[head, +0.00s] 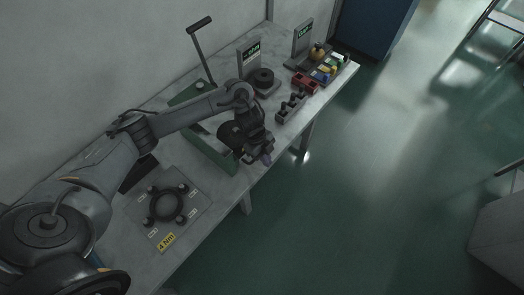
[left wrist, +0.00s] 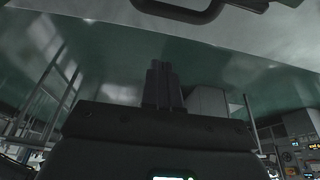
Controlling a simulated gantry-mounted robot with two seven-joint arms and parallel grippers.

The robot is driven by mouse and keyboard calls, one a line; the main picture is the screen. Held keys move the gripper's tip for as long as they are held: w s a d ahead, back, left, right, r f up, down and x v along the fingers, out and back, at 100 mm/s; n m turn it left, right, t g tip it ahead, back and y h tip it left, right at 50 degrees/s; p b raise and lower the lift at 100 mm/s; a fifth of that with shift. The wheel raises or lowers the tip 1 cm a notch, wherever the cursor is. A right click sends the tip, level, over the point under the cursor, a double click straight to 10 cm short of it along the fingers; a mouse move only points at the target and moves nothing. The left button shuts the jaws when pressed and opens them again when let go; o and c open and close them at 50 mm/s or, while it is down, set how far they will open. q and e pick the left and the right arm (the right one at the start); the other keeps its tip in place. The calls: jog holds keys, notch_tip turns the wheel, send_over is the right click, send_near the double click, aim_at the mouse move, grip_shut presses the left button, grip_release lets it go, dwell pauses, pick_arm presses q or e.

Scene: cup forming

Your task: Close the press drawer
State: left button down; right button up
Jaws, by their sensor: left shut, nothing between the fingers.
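The green press (head: 190,97) stands on the table with its dark lever (head: 200,48) raised behind my left arm. A green frame (head: 207,150), apparently the press drawer, reaches toward the table's front edge. My arm and gripper hide much of it, so I cannot tell how far out it is. My left gripper (head: 266,157) is at the front end of this frame, near the table's front edge; contact is unclear. Its fingers are shut and empty in the left wrist view (left wrist: 162,84). My right gripper is not in view.
A grey plate with a dark ring (head: 166,206) lies nearer on the table (head: 232,192). Farther along are a dark round part on a stand (head: 263,78), a rack with dark pegs (head: 291,106) and red blocks (head: 305,83).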

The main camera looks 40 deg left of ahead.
pick_arm(q)
jog(key=shift+a+f, duration=0.4)
jog(key=shift+a, duration=0.2)
jog(key=shift+a+f, duration=0.35)
jog(key=shift+a, duration=0.2)
jog(key=shift+s+a+f, duration=0.1)
jog(key=shift+a, duration=0.55)
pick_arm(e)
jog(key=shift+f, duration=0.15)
